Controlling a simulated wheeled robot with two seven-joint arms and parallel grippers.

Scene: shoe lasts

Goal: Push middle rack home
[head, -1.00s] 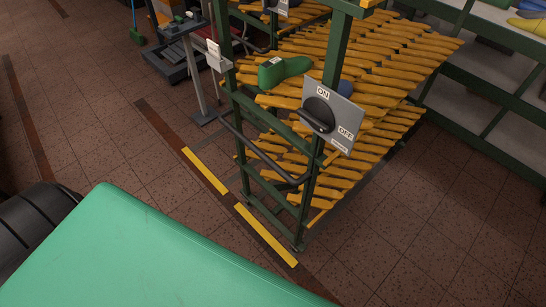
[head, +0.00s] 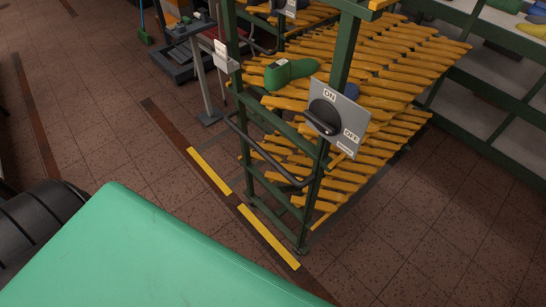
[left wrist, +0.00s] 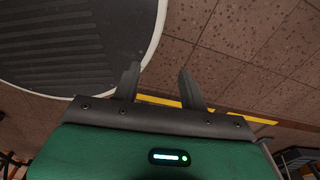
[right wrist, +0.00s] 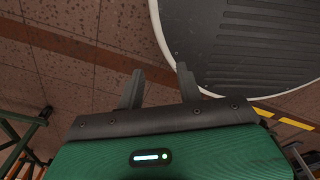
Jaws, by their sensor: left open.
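A green-framed rack (head: 309,205) with tiers of yellow-orange slats (head: 400,70) stands right of centre in the head view. It has a dark curved push bar (head: 262,155) on its near side and a grey plate with a black ON/OFF knob (head: 325,117) on its corner post. A green shoe last (head: 290,73) lies on its upper slats. My left gripper (left wrist: 160,84) is open and empty in the left wrist view, above the floor. My right gripper (right wrist: 160,82) is open and empty in the right wrist view. Neither gripper touches the rack, and neither shows in the head view.
Yellow floor strips (head: 268,236) and dark lines run along the rack's near side. Another slatted rack (head: 300,15) stands behind. A grey stand (head: 203,75) is left of the rack, and green shelving (head: 500,100) is at the right. Tiled floor is clear at left and lower right.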

